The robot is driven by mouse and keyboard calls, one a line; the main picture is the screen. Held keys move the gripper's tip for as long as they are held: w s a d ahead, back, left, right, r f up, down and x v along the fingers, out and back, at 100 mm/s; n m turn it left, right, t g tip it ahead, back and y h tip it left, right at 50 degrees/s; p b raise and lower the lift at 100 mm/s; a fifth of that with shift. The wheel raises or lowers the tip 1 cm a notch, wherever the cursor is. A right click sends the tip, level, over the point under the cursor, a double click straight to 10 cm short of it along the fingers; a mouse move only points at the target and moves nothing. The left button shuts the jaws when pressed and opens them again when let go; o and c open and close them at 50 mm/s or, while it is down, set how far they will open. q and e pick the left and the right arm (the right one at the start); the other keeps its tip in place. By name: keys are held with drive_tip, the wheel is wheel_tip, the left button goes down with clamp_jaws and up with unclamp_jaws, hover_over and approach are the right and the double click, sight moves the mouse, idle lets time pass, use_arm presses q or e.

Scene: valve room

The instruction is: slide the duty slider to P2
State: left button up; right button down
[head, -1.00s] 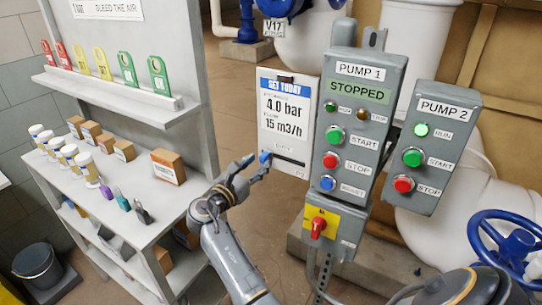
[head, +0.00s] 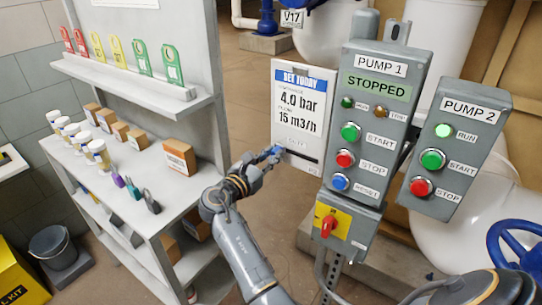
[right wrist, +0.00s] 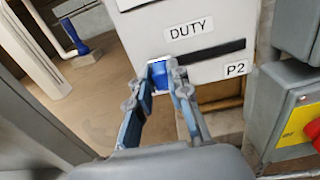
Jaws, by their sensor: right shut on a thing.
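The duty slider is a small blue block (right wrist: 159,75) at the left end of a dark horizontal slot (right wrist: 208,52) in the right wrist view. The slot is in a white board below the DUTY label (right wrist: 190,31). The P2 label (right wrist: 236,69) is at the slot's right end. My right gripper (right wrist: 167,72) is shut on the slider, a finger on each side. In the head view the right gripper (head: 272,158) is at the lower left of the white board (head: 302,85) and largely covers the slider. My left gripper is not in view.
The PUMP 1 box (head: 370,130) and PUMP 2 box (head: 450,150) stand right of the board. A yellow plate with a red switch (head: 328,226) is below PUMP 1. A shelf unit (head: 150,205) with jars and boxes stands left of my right arm.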

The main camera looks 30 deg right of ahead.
drive_tip(key=p, duration=0.7)
approach(312, 155)
drive_tip(key=x, duration=0.4)
drive_tip(key=shift+w+d+f, duration=0.1)
drive_tip(key=shift+w+f, duration=0.1)
drive_tip(key=shift+w, duration=0.1)
drive_tip(key=shift+s+d+f, duration=0.1)
drive_tip(key=shift+s, duration=0.15)
drive_tip(key=shift+f, duration=0.15)
drive_tip(key=c, duration=1.4)
unclamp_jaws()
drive_tip(key=shift+o, duration=0.9)
drive_tip(key=shift+s+d, duration=0.1)
drive_tip(key=shift+r, duration=0.4)
wheel_tip(312, 155, up, 9)
drive_tip(key=shift+r, duration=0.15)
